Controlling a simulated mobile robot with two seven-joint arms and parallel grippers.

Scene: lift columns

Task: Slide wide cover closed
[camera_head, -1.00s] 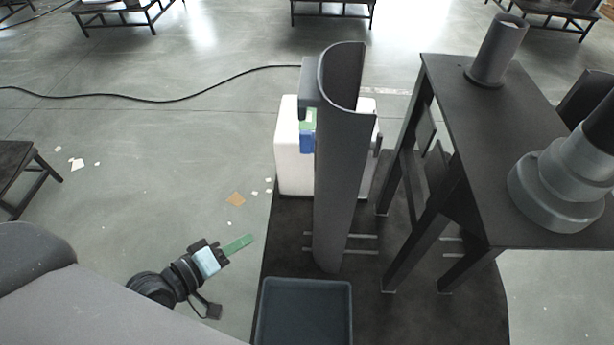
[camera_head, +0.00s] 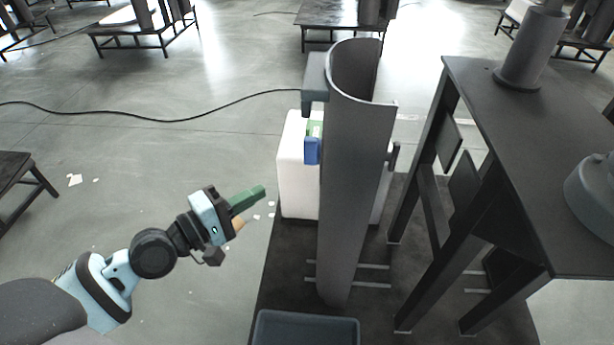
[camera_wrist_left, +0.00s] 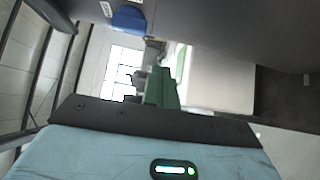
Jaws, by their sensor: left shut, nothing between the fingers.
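A tall, dark grey, half-round cover (camera_head: 352,190) stands upright in the middle of the head view, its curved back towards me. A small blue block (camera_head: 312,151) with a green part above it sits at the cover's left edge, in front of a white box (camera_head: 297,180). I cannot tell how far the cover is slid. My left gripper (camera_head: 250,198), with green fingers, is shut and empty, left of the cover and apart from it. In the left wrist view the green fingers (camera_wrist_left: 162,90) are together, and a blue part (camera_wrist_left: 128,18) shows above. My right gripper is out of view.
A dark table (camera_head: 515,140) with an upright tube (camera_head: 533,50) stands on the right. A dark tray (camera_head: 305,328) lies at the bottom. A black cable (camera_head: 150,119) crosses the floor. The floor left of the cover is mostly free.

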